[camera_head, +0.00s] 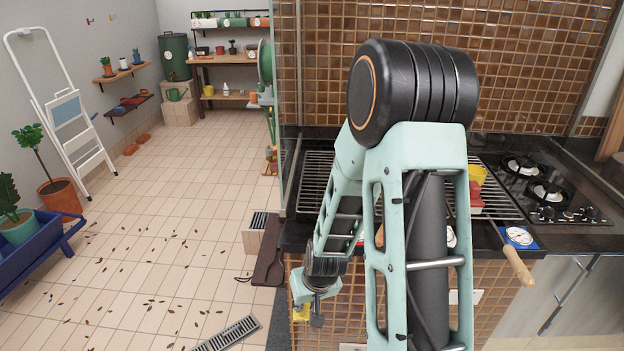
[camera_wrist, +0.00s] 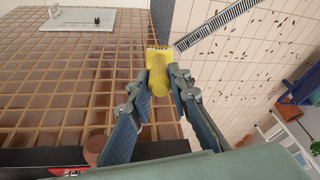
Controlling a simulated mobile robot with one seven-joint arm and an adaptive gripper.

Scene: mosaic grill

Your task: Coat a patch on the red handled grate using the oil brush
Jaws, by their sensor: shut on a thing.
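My gripper (camera_wrist: 159,82) is shut on a yellow brush (camera_wrist: 158,68) in the wrist view. Its pale bristle end points away from the fingers, over the tiled counter front and floor edge. In the head view my gripper (camera_head: 314,300) hangs low in front of the counter, with the yellow brush (camera_head: 301,313) just below it. A wire grate (camera_head: 314,172) lies on the black counter to the left of my arm, and grate bars (camera_head: 500,203) also show to the right. My arm hides the middle. A small red part (camera_head: 360,239) shows between my arm links; I cannot tell whether it is a grate handle.
A yellow cup (camera_head: 477,174) and a red item (camera_head: 475,193) stand at the grate's right side. A wooden handle (camera_head: 518,267) juts past the counter front near a blue-backed gauge (camera_head: 518,237). A gas hob (camera_head: 545,190) is at right. Open leaf-strewn floor lies left.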

